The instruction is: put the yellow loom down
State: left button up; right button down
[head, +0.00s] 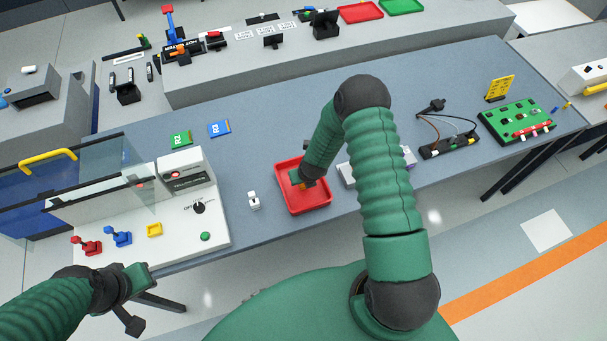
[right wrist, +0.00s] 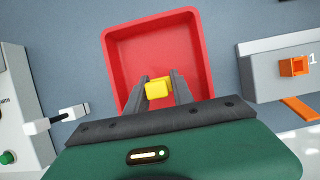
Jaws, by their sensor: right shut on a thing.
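The yellow loom shows in the right wrist view as a small yellow block (right wrist: 159,88) between the two dark fingers of my right gripper (right wrist: 160,92). The gripper is shut on it, over the inside of a red tray (right wrist: 118,60). I cannot tell whether the block touches the tray floor. No cable is visible on it. In the head view my right gripper (head: 304,184) is over the red tray (head: 321,204), and the arm hides part of the tray. My left gripper (head: 140,292) is at the lower left, away from the tray; its jaw state is unclear.
A white switch part (head: 254,201) stands left of the tray. A white panel box (head: 190,185) with a glass screen is farther left. A grey-white fixture (right wrist: 280,65) with an orange socket stands right of the tray. A green board (head: 515,122) is at the far right.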

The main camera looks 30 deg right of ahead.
jog(key=shift+w+a, duration=0.2)
jog(key=shift+a, duration=0.05)
jog(key=shift+f, duration=0.25)
jog(key=c, duration=1.4)
grip_release()
jog(key=shift+w+r, duration=0.1)
jog(key=shift+o, duration=1.5)
jog(key=shift+d, duration=0.45)
jog(key=shift+r, duration=0.1)
jog(key=shift+s+a+r, duration=0.1)
jog(key=shift+s+r, duration=0.15)
jog(key=s+a+r+n+y+b, duration=0.1)
jog(key=s+a+r+n, duration=0.2)
jog(key=r+n, duration=0.4)
jog(key=s+a+r+n+b, duration=0.1)
jog(key=s+a+r+n, duration=0.15)
jog(key=r+n, duration=0.4)
pick_arm(q)
jog(key=shift+x, duration=1.25)
pick_arm(e)
jog(key=s+a+r+n+g, duration=0.1)
jog(key=s+a+r+n, duration=0.2)
jog(key=n, duration=0.9)
jog(key=s+a+r+n, duration=0.3)
jog(key=s+r+n, duration=0.3)
jog(key=n, duration=0.7)
jog(key=shift+s+r+g, duration=0.35)
jog(key=shift+s+g, duration=0.05)
jog(key=shift+s, duration=0.15)
